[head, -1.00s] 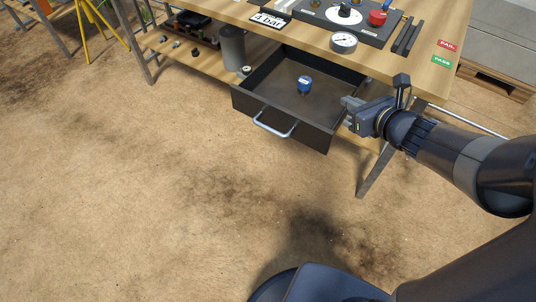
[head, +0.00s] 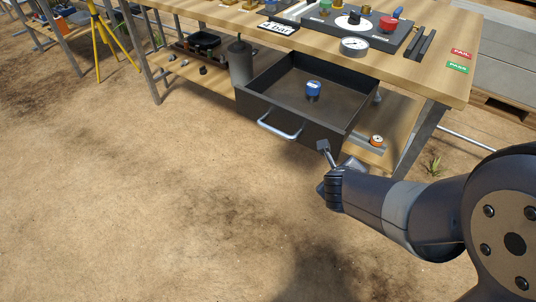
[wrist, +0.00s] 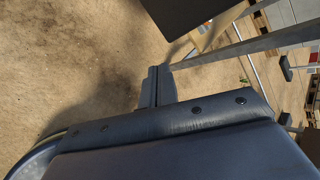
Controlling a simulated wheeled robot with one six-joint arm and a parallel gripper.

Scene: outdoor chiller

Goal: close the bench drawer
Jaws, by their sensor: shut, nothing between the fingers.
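The bench drawer (head: 292,122) is dark and stands pulled out under the wooden bench top, with a silver bar handle (head: 280,127) on its front. A blue-topped round item (head: 313,90) sits inside it. A dark panel, seemingly the drawer (wrist: 183,12), is at the top of that view, apart from the fingers.
The bench top (head: 440,85) carries a gauge (head: 354,45) and a test panel. A bench leg (head: 418,140) stands right of the drawer. A lower shelf (head: 395,130) holds a small orange item (head: 376,141). The sandy ground before the drawer is clear.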

